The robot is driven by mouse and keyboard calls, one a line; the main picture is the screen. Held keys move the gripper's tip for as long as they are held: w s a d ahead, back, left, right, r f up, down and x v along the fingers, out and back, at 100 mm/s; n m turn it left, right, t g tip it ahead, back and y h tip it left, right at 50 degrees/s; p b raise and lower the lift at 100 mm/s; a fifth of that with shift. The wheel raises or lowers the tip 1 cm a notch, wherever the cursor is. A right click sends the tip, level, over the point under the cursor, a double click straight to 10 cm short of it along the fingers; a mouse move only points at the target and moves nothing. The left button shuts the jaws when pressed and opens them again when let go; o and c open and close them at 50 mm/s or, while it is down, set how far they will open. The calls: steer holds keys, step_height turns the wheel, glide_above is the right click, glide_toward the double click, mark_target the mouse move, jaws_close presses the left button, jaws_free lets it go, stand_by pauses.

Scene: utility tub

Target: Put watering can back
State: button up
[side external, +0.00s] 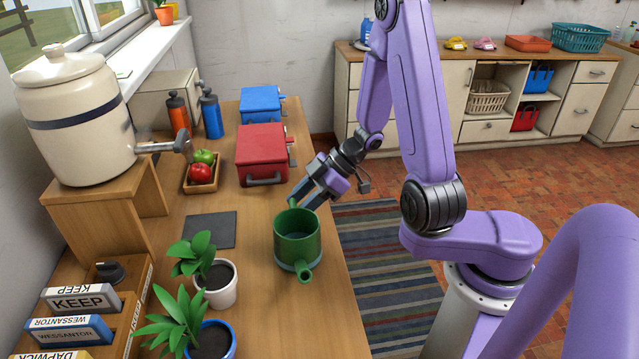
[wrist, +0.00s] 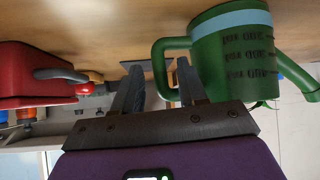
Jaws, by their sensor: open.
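The green watering can (side external: 297,245) stands upright on the wooden counter, near its right edge, with its spout toward the camera. It also shows in the wrist view (wrist: 234,55), with a pale band, dark markings and its handle (wrist: 171,46) on the left side. My gripper (side external: 302,196) is at the can's far side, beside the handle. In the wrist view my gripper (wrist: 159,66) is open, and part of the handle shows between its two fingers. I cannot tell whether the fingers touch it.
A dark square mat (side external: 209,229) lies bare left of the can. Two potted plants (side external: 217,285) (side external: 210,342) stand in front. A red box (side external: 262,152), a blue box (side external: 262,104) and a fruit tray (side external: 203,181) are farther back. A large crock (side external: 75,120) stands on a wooden stand at left.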

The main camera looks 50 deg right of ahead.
steer(key=v, duration=1.2)
steer(key=w+r+t+h, duration=0.3)
steer(key=w+h, duration=0.2)
steer(key=w, duration=0.7)
steer(key=s+a+g+h, duration=0.1)
steer(key=s+a+g, duration=0.3)
steer(key=s, duration=1)
steer(key=s+a+n+g+h, duration=0.1)
steer(key=s+a+g, duration=0.3)
steer(key=s, duration=1.1)
steer(key=shift+s+a+f, duration=0.3)
steer(key=shift+s+f, duration=0.05)
steer(key=shift+f, duration=0.05)
